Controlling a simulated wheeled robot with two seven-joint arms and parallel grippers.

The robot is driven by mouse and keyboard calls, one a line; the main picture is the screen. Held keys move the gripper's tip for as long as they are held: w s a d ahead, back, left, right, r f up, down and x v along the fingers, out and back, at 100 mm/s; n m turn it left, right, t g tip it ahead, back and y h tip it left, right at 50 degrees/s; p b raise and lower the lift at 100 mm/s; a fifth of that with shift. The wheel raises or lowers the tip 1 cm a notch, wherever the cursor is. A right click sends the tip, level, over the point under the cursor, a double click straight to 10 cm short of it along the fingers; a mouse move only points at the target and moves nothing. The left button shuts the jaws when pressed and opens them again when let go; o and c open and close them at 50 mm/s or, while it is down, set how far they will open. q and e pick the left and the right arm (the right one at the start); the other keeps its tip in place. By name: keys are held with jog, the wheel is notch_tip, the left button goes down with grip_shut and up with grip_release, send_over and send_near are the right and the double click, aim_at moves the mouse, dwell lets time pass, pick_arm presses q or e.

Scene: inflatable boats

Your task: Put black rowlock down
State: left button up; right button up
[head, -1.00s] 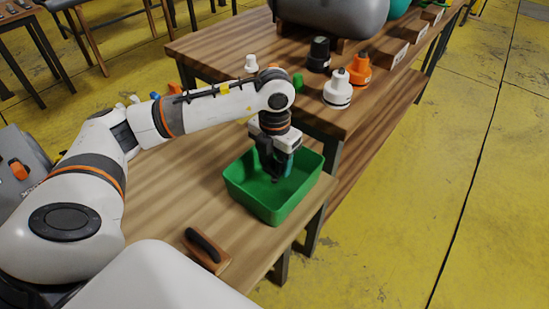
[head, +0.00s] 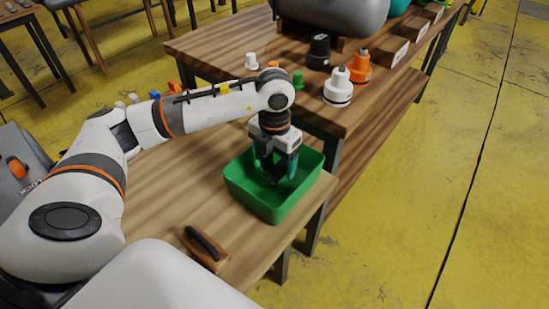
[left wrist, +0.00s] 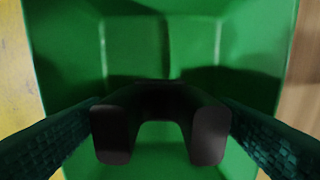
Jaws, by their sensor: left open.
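The black rowlock (left wrist: 160,101) shows in the left wrist view as a dark U shape with two thick prongs, between my left gripper's fingers. The green bin (head: 272,208) stands on the near wooden table in the head view; its inside wall (left wrist: 70,55) fills most of the wrist view. My left gripper (head: 279,172) points down into the bin with its fingers spread, one on either side of the rowlock. The rowlock's lower part is hidden, and I cannot tell whether it touches the bin floor. My right gripper is not in view.
A wooden block with a black handle (head: 205,247) lies near the table's front edge. White (head: 338,88), orange (head: 359,66) and black (head: 319,52) valve-like pieces stand on the far table, with a small green piece (head: 298,80) near its edge. Floor to the right is clear.

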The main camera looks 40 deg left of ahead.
pick_arm(q)
jog(key=shift+r+p, duration=0.6)
jog(key=shift+r, duration=0.15)
notch_tip(320, 180, up, 12)
jog(key=p, duration=0.1)
jog(key=shift+f+p, duration=0.15)
jog(key=shift+p, duration=0.15)
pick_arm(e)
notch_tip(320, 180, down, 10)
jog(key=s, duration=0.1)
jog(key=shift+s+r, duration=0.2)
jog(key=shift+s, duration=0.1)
